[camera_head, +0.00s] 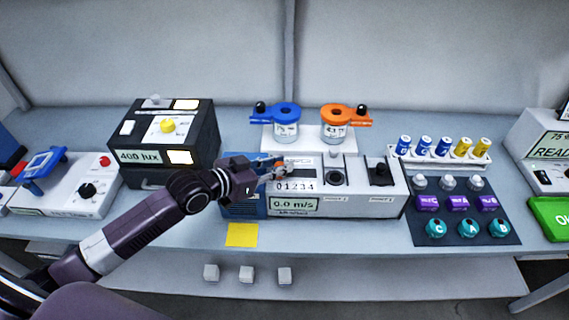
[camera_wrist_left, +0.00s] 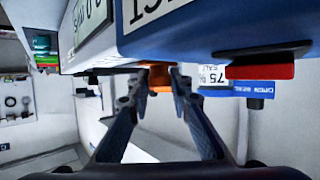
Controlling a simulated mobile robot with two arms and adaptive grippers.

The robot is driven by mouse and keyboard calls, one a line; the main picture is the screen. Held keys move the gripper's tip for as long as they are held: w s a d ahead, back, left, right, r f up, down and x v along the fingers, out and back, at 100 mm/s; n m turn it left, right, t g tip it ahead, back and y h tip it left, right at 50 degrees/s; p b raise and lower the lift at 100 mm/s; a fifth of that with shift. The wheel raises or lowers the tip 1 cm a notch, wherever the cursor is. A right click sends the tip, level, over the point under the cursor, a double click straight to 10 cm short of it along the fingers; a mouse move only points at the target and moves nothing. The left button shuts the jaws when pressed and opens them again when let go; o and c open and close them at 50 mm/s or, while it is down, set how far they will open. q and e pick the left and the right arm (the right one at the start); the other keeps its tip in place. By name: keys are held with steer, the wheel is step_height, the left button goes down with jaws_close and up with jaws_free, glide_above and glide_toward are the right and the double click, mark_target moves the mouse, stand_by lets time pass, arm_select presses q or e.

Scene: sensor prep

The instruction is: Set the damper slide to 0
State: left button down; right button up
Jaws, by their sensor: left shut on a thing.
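The damper slide's number scale, 0 to 4 (camera_head: 296,187), is on the front of a blue and white box (camera_head: 362,206) in the middle of the bench, above a 0.0 m/s display (camera_head: 293,204). My left gripper (camera_head: 275,169) reaches in from the left, just above the scale's 0 end. In the left wrist view its fingers (camera_wrist_left: 160,82) are nearly together on an orange piece (camera_wrist_left: 158,75), which seems to be the slide's tab. The fingers mostly hide the slide in the head view, so its exact setting cannot be read. My right gripper is not in view.
Blue (camera_head: 286,113) and orange (camera_head: 336,117) lidded cups stand behind the box. A black lux box (camera_head: 153,115) is left, near my arm. Tubes in a rack (camera_head: 440,157) and a dark mat (camera_head: 462,230) are right. A yellow note (camera_head: 242,235) lies in front.

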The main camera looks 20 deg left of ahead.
arm_select(q)
steer(key=shift+w+a+f, duration=0.1)
steer(key=shift+a, duration=0.25)
steer(key=shift+d+y, duration=0.15)
steer(key=shift+y, duration=0.15)
steer(key=c, duration=2.1)
jaws_free()
steer(key=shift+d, duration=0.1)
steer(key=o, duration=0.3)
steer(key=shift+a, duration=0.2)
steer(key=shift+o, duration=0.2)
steer(key=shift+s, duration=0.2)
steer(key=v, duration=0.9)
steer(key=shift+a+f, duration=0.1)
steer(key=shift+a, duration=0.05)
steer(key=shift+v, duration=1.5)
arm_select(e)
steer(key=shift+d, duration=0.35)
arm_select(q)
steer(key=shift+w, duration=0.1)
